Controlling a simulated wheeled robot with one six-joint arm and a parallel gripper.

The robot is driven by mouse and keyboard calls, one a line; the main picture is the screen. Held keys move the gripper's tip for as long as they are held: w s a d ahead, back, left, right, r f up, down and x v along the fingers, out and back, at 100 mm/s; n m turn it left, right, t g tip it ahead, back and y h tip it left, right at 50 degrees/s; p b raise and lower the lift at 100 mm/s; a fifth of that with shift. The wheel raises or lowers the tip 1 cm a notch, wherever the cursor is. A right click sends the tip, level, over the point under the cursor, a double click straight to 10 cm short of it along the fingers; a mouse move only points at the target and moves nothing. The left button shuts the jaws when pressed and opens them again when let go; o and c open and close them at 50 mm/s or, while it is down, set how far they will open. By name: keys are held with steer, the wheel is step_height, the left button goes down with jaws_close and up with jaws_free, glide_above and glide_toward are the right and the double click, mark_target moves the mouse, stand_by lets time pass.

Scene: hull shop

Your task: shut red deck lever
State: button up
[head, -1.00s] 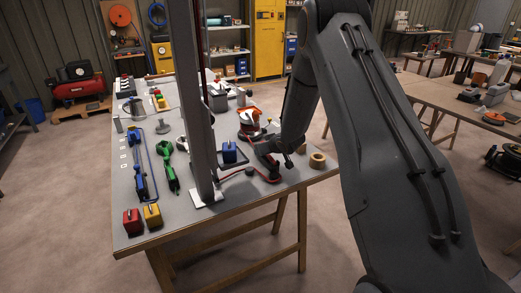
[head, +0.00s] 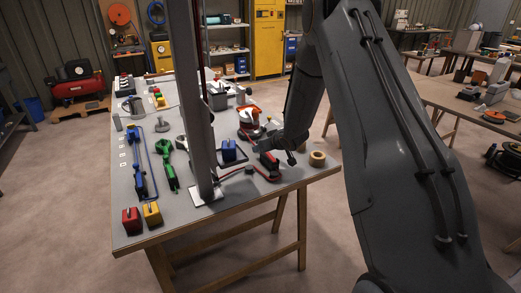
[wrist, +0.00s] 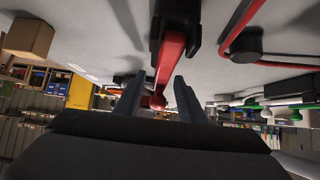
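The red deck lever (wrist: 170,55) shows in the wrist view as a red bar with a round red knob at its end. It comes out of a black mount (wrist: 178,18). My gripper (wrist: 158,98) has its two dark fingers apart, one on each side of the knob; I cannot tell whether either finger touches it. In the head view a red-and-black fitting, which looks like the lever (head: 269,162), sits near the right front edge of the workbench. My gripper (head: 286,154) is just right of it, partly hidden by my arm.
A red line (wrist: 242,20) with a black round piece (wrist: 246,46) runs beside the lever.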

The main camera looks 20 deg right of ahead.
mark_target(268, 153)
steer(key=shift+b+v, duration=0.45)
steer(key=shift+v, duration=2.3)
